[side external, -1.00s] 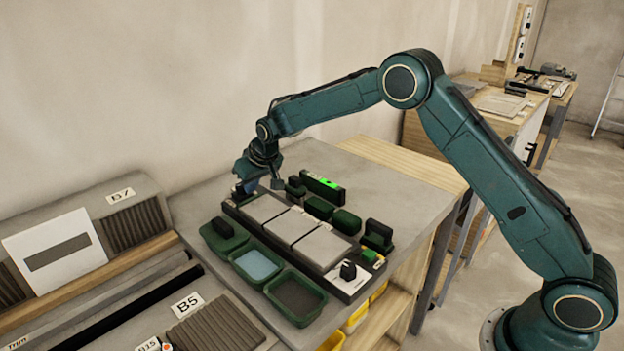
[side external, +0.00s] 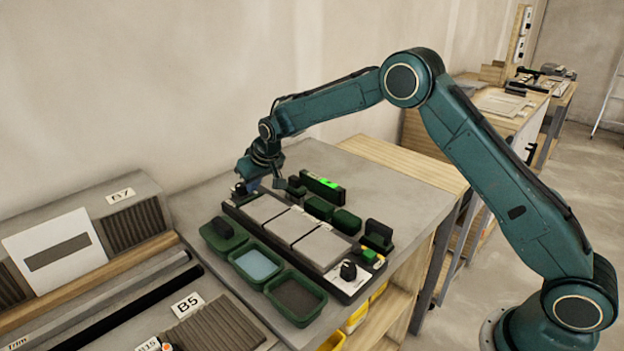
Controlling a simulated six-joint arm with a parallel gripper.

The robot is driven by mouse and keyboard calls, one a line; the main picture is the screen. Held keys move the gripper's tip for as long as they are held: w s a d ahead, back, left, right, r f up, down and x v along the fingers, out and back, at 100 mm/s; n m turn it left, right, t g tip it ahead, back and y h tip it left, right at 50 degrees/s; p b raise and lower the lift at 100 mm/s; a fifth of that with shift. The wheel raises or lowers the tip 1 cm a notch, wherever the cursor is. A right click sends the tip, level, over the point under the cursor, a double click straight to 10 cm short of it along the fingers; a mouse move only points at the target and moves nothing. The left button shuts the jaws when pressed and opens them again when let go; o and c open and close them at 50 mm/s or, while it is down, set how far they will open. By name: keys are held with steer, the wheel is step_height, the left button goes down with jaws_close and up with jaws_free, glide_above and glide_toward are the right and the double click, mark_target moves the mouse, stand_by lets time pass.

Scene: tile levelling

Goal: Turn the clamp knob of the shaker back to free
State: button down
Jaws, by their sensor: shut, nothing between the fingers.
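The shaker is a long dark base (side external: 347,290) carrying three grey tiles in a row. A black knob (side external: 348,270) stands on a pale panel at its near right end, beside a green button (side external: 369,256). Another small dark knob (side external: 239,189) shows at the shaker's far left end. My gripper (side external: 252,184) is shut and empty, pointing down just above and beside this far knob. It looks apart from the knob, but the picture is too small to be certain. The marks around both knobs cannot be read.
Green trays stand along the shaker's left side, one with blue content (side external: 258,265) and one with dark content (side external: 296,297). Dark green blocks and a level with a bright green window (side external: 325,185) lie on its right. The grey bench (side external: 400,190) is clear at the back right.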

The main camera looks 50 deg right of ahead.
steer(key=shift+s+d, duration=0.1)
steer(key=shift+s, duration=0.15)
steer(key=shift+r, duration=0.1)
steer(key=shift+r, duration=2.9)
steer(key=shift+a+r, duration=0.25)
steer(key=shift+a, duration=0.25)
steer(key=shift+a+r, duration=0.2)
steer(key=shift+a, duration=0.25)
steer(key=shift+f, duration=3.5)
